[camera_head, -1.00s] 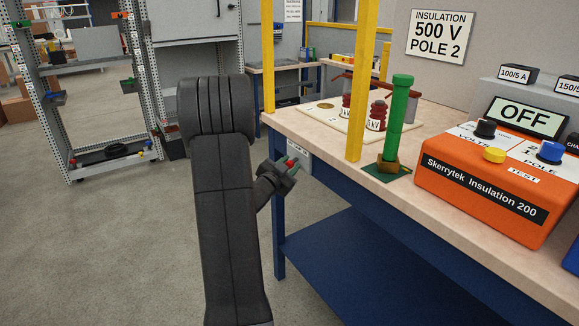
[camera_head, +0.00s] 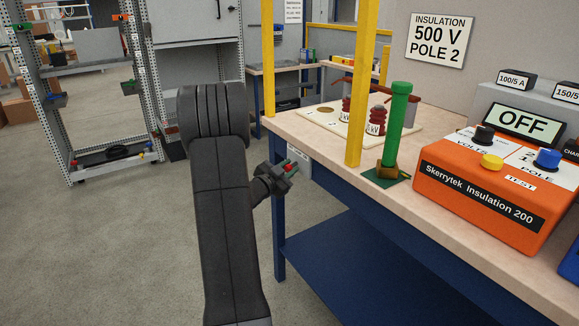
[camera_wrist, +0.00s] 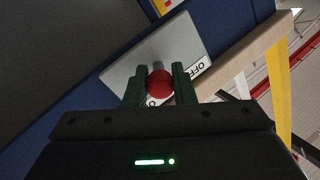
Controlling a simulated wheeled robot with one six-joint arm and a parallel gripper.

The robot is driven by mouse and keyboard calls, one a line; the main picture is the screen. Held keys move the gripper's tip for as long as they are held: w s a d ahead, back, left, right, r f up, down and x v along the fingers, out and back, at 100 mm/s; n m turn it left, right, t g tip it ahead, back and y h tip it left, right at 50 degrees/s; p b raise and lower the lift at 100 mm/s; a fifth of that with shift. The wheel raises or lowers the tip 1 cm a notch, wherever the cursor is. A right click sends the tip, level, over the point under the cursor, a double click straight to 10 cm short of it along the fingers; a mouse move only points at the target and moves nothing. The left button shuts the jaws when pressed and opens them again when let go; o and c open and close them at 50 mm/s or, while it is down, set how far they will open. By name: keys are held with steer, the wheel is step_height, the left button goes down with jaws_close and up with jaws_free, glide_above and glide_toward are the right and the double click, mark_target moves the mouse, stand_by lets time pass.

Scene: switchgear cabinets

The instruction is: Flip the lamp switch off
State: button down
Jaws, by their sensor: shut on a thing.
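The lamp switch is a pale grey plate (camera_wrist: 125,72) on the blue bench frame, with a short lever tipped by a red ball (camera_wrist: 159,83). In the wrist view the ball sits between the two green fingers of my gripper (camera_wrist: 159,88), which is shut on it. A white label reading OFF (camera_wrist: 198,70) lies beside the right finger; another label is partly hidden behind the ball and fingers. In the head view my gripper (camera_head: 287,168) is at the bench's front-left corner, just under the top, against the switch plate (camera_head: 299,157).
The wooden bench top (camera_head: 440,215) lies just above. It carries a green post (camera_head: 396,125), an orange insulation tester (camera_head: 480,205) showing OFF, and red insulators (camera_head: 376,120). Yellow uprights (camera_head: 361,90) rise from the bench edge. The floor at left is clear up to the metal rack (camera_head: 85,100).

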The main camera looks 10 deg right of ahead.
mark_target(297, 162)
steer(key=m+g+h+p, duration=0.1)
steer(key=g, duration=0.1)
steer(key=w+m+g+h+p, duration=0.1)
steer(key=a+m+g+h+p, duration=0.1)
steer(key=m+g, duration=0.1)
steer(key=shift+w+r+g, duration=0.15)
steer(key=shift+w+g, duration=0.15)
steer(key=shift+w+m+g+h+p, duration=0.3)
steer(key=shift+m+g, duration=0.45)
steer(key=shift+g, duration=0.35)
steer(key=shift+w+m+g+h+p, duration=0.15)
steer(key=shift+w+m+g, duration=0.1)
steer(key=shift+m+g, duration=0.65)
steer(key=shift+w+m+g+h+p, duration=0.3)
steer(key=shift+m+g, duration=0.25)
steer(key=shift+g, duration=0.75)
steer(key=c, duration=1.5)
jaws_free()
steer(key=a, duration=1.3)
steer(key=shift+w+a, duration=0.3)
steer(key=shift+a, duration=0.1)
